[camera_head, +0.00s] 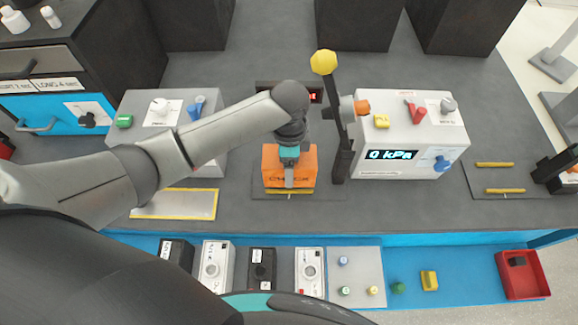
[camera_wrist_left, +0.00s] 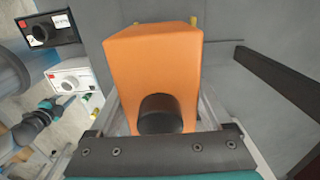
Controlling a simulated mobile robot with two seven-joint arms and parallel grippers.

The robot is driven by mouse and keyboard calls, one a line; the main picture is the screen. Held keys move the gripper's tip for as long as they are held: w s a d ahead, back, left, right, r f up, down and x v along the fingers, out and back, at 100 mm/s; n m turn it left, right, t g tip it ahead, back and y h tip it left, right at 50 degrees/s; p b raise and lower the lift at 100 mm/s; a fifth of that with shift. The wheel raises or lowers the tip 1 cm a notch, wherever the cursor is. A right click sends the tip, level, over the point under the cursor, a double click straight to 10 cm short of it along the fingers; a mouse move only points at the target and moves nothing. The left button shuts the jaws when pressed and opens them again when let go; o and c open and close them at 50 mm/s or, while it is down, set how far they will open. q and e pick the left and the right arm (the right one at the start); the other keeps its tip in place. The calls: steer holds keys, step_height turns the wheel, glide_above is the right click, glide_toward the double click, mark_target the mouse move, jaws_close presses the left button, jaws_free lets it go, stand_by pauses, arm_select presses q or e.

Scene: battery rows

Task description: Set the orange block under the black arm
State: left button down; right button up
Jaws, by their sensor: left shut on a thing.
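The orange block (camera_head: 304,168) is upright over a dark plate (camera_head: 335,192) with yellow strips, in the middle of the table. My left gripper (camera_head: 289,180) comes down onto it from above and is shut on it. In the left wrist view the block (camera_wrist_left: 152,62) is between the fingers, with a black round knob (camera_wrist_left: 160,114) facing the camera. The upright black arm (camera_head: 338,115), with a yellow knob on top, stands just right of the block. A dark bar also shows in the left wrist view (camera_wrist_left: 275,75). Whether the block touches the plate cannot be told. My right gripper is not in view.
A white box reading 0 kPa (camera_head: 415,125) stands close right of the black arm. Another white box (camera_head: 140,105) is behind my left arm. Several small devices and a red tray (camera_head: 521,294) lie along the blue front shelf. Dark blocks stand at the back.

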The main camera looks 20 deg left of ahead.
arm_select(q)
steer(key=shift+w+a+r, duration=0.1)
steer(key=shift+w+a, duration=0.05)
steer(key=shift+w, duration=0.5)
steer(key=shift+f+b, duration=0.35)
steer(key=shift+f, duration=1.45)
steer(key=shift+f, duration=0.15)
jaws_free()
steer(key=shift+s, duration=0.1)
step_height(320, 180, up, 8)
steer(key=shift+f+p, duration=0.1)
steer(key=shift+p, duration=0.55)
